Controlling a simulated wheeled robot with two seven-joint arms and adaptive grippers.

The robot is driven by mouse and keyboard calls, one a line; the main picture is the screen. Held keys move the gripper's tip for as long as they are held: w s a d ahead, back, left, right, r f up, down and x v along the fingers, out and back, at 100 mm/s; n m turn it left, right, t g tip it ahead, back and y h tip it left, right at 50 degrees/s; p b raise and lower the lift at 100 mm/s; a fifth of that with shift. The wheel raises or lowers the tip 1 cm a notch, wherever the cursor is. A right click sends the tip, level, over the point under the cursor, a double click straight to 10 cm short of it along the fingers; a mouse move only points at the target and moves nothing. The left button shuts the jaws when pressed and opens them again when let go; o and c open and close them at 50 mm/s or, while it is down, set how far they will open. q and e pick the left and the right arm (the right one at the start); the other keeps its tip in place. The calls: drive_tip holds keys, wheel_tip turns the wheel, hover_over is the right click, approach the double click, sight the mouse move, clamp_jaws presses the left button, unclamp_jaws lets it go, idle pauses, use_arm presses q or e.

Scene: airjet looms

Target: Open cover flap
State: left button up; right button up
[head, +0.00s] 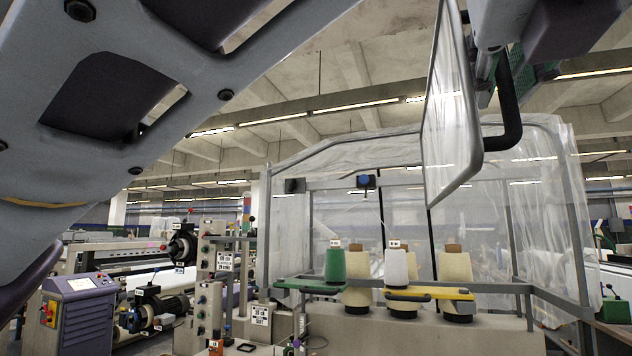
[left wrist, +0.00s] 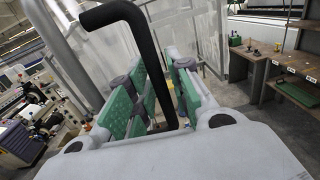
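The cover flap (head: 452,115) is a clear sheet in a grey metal frame, standing steeply at the upper right of the head view. A bent black handle (head: 508,100) joins its frame; it also shows in the left wrist view (left wrist: 137,22). My left gripper (head: 515,72), with green finger pads, is at the handle. In the left wrist view the left gripper (left wrist: 165,85) has its fingers on either side of the handle bar, with gaps showing beside it, so it looks open around the bar. Contact is hard to tell. My right gripper is out of view.
A grey frame with clear sheeting (head: 560,180) encloses the machine. Green (head: 335,266) and white (head: 397,268) yarn cones stand below the flap. A control column (head: 225,265) stands left of them. The left wrist view shows a workbench (left wrist: 285,65) at right.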

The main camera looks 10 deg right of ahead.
use_arm(q)
drive_tip(key=v, duration=1.2)
idle(0.4)
idle(0.6)
